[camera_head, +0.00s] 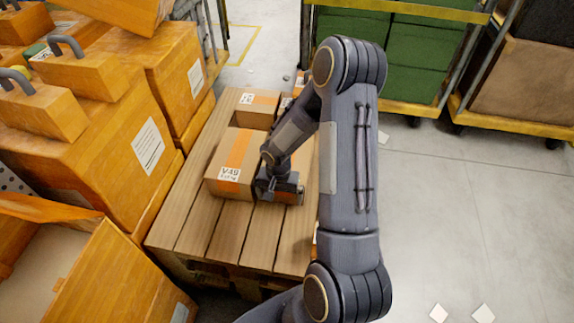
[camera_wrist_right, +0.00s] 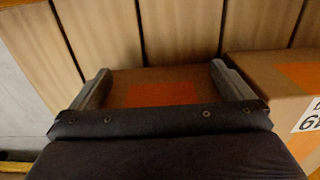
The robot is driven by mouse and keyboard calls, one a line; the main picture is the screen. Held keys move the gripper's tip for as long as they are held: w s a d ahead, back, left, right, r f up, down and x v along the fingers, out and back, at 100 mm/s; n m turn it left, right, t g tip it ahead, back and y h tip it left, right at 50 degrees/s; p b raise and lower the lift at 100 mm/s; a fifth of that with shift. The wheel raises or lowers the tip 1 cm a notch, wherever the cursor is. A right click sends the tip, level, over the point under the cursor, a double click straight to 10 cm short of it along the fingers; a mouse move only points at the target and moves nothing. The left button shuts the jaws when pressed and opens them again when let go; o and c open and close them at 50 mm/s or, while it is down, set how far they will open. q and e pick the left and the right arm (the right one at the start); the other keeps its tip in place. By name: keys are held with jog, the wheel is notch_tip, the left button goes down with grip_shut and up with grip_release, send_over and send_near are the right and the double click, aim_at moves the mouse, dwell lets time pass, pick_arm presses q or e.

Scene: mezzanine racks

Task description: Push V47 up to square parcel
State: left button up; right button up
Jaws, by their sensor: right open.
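A cardboard box labelled V49 (camera_head: 232,160), with an orange band, sits on the wooden pallet (camera_head: 196,235). My right gripper (camera_head: 278,192) is low over the pallet at the right side of this box. In the right wrist view the open gripper (camera_wrist_right: 160,76) has its fingers at either side of a brown box with an orange band (camera_wrist_right: 165,93). No label shows on that box, so I cannot tell whether it is V47. The V49 box (camera_wrist_right: 285,90) stands to its right there. No label reading V47 is visible. My left gripper is out of view.
Another labelled box (camera_head: 252,100) lies at the back of the pallet; my right arm hides much of the pallet's right side. Orange crates (camera_head: 90,130) stack close at the left. A cart with green bins (camera_head: 425,60) stands behind. The floor at right is mostly clear.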

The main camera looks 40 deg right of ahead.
jog(key=shift+w+d+p, duration=0.45)
jog(key=shift+w+d, duration=0.65)
jog(key=shift+d, duration=0.3)
jog(key=shift+w+d, duration=0.55)
jog(key=shift+d, duration=0.1)
jog(key=shift+w+d, duration=0.8)
jog(key=shift+d, duration=0.2)
dwell(0.4)
jog(key=shift+s+a+b, duration=0.3)
jog(key=shift+s+a, duration=0.7)
jog(key=shift+a, duration=0.2)
notch_tip(320, 180, up, 13)
jog(key=p, duration=0.9)
jog(key=shift+r, duration=0.1)
